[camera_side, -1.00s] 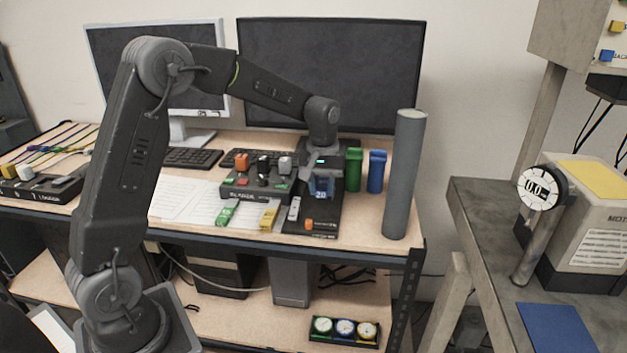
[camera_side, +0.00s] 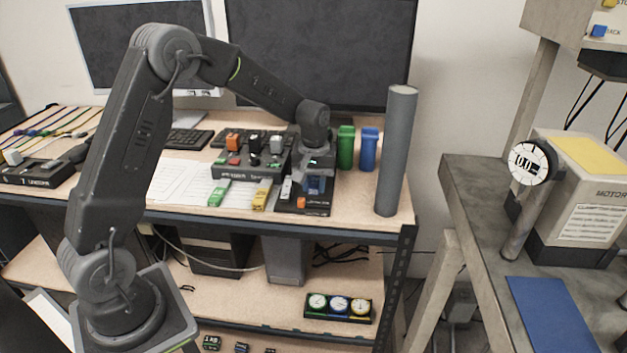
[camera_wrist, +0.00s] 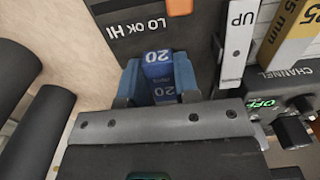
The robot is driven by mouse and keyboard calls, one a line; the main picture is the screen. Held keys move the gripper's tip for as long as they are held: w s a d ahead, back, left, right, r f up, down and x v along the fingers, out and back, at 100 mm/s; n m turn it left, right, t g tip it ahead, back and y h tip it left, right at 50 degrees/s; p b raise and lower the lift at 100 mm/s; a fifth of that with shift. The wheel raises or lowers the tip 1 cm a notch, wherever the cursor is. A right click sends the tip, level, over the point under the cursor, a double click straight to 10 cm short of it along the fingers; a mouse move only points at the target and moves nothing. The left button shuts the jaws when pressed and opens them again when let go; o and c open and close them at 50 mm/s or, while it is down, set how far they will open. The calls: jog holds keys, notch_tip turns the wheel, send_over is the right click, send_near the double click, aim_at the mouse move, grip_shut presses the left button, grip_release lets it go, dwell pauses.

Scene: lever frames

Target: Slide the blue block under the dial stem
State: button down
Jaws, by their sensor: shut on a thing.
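My gripper (camera_side: 317,172) is over the black base marked LO OK HI (camera_side: 312,207) on the wooden bench. It is shut on the blue block, and its jaws show on both sides of the block in the wrist view (camera_wrist: 158,85). The blue block (camera_wrist: 158,68) carries the number 20 and also shows low between the jaws in the side view (camera_side: 317,186). I cannot tell whether it touches the base. No dial stem can be made out near the block; my gripper covers that area. A round white dial (camera_side: 528,163) stands on the right-hand bench.
A black control box (camera_side: 250,170) is left of the gripper. A white UP piece (camera_wrist: 238,45) and a yellow block (camera_wrist: 285,35) lie close by. Green (camera_side: 346,148) and blue (camera_side: 369,150) upright pieces and a tall grey cylinder (camera_side: 396,150) stand to the right.

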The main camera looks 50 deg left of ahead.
jog(key=shift+w+a, duration=1.3)
jog(key=shift+a, duration=0.05)
dwell(0.3)
jog(key=c, duration=0.8)
grip_release()
jog(key=shift+f, duration=0.1)
jog(key=shift+o, duration=0.6)
jog(key=o, duration=0.3)
